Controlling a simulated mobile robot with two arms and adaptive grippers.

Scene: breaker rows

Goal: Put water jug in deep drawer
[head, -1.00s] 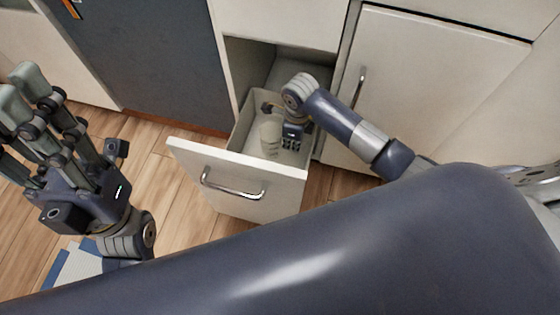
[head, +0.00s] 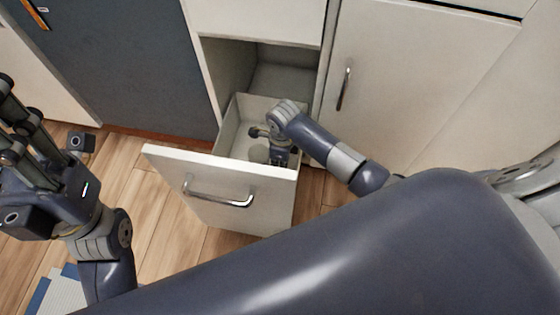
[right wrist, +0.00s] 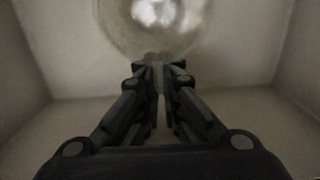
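The water jug (head: 259,153) is a pale, see-through vessel inside the open deep drawer (head: 222,203); the drawer front hides its lower part in the head view. In the right wrist view the rounded, clear jug (right wrist: 160,22) fills the top middle. My right gripper (right wrist: 160,66) reaches down into the drawer, its fingers close together with their tips at the jug's near edge; it appears shut on the jug. The exact grip point is unclear. My left gripper (head: 10,122) is at the far left, away from the drawer, empty, its fingers apart and partly cut off.
The drawer is pulled out from the cabinet, with a metal handle (head: 218,194) on its front. A closed cabinet door (head: 415,80) stands to its right and a dark panel (head: 125,60) to its left. Wooden floor (head: 160,215) shows in front.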

